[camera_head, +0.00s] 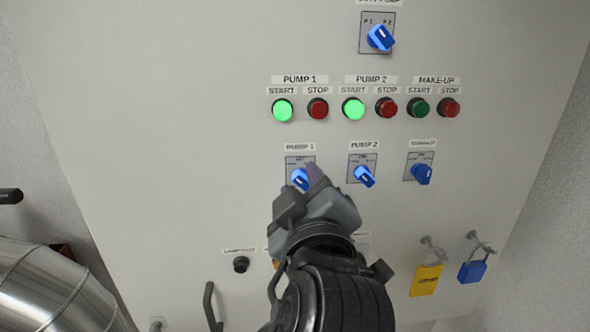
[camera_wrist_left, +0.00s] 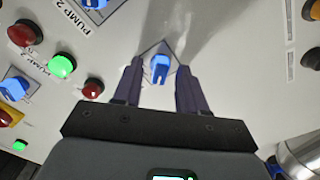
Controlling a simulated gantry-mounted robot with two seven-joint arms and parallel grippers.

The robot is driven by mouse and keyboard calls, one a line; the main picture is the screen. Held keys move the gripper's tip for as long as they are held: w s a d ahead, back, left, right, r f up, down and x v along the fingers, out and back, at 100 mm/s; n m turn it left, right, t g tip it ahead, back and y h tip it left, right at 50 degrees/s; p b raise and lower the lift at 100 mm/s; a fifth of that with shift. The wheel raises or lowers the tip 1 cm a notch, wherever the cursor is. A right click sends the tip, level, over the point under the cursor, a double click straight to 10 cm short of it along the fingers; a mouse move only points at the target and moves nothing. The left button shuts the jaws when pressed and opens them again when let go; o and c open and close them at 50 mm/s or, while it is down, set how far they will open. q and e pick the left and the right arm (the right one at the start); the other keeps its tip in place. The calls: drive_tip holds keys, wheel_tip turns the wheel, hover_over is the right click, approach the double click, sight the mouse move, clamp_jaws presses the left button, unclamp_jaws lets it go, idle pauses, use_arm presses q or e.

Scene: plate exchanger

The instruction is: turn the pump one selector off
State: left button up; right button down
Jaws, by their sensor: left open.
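The pump 1 selector (camera_head: 299,178) is a blue knob on a small grey plate under a PUMP 1 label, in the middle of the pale panel (camera_head: 190,130). Its plate is partly hidden by my gripper, and its legend is too small to read. My left gripper (camera_head: 313,180) is at its lower right in the head view. In the left wrist view a blue knob (camera_wrist_left: 160,68), which appears to be this selector, lies between the two open dark fingers, with gaps on both sides. My right gripper is in neither view.
The pump 2 selector (camera_head: 363,176) and another blue selector (camera_head: 421,174) stand to the right. Green and red buttons sit above; the pump 1 start button (camera_head: 283,110) is lit. Yellow (camera_head: 426,280) and blue (camera_head: 472,271) padlocks hang lower right. A metal pipe (camera_head: 48,292) is lower left.

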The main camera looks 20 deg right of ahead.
use_arm(q)
drive_tip(key=shift+w+d, duration=0.1)
drive_tip(key=shift+w, duration=0.25)
clamp_jaws()
drive_tip(key=shift+f+b, duration=0.2)
drive_tip(key=shift+b, duration=0.4)
drive_tip(key=m+b, duration=0.4)
drive_tip(key=b, duration=0.2)
drive_tip(key=shift+f, duration=0.1)
drive_tip(key=m+b, duration=0.2)
drive_tip(key=m, duration=0.1)
drive_tip(key=shift+b, duration=0.3)
drive_tip(key=shift+r+m+b, duration=0.25)
drive_tip(key=shift+m+b, duration=0.15)
drive_tip(key=shift+m, duration=0.4)
